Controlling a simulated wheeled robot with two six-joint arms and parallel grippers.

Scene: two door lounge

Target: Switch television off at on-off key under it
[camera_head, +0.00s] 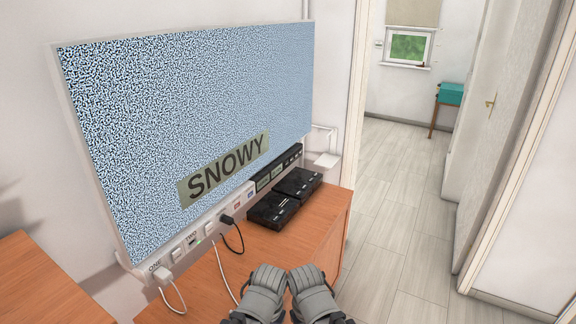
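The television (190,110) hangs on the wall at the left, its screen lit with black, white and blue static. A label reading "SNOWY" (225,168) is on the lower part of the screen. Under the screen runs a white strip (200,232) with small white keys or sockets, marked "ONE" and "TWO". A white block (177,255) sits between those marks; which part is the on-off key is too small to tell. My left gripper (268,273) and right gripper (306,273) are side by side at the bottom centre, apart from the strip. Their finger openings cannot be made out.
A white plug (162,275) and a black plug (227,219) with cables sit in the strip. Black boxes (280,205) stand on the wooden cabinet (318,215) below. Another wooden top (40,285) is at the left. Open floor (390,210) leads through the doorway at right.

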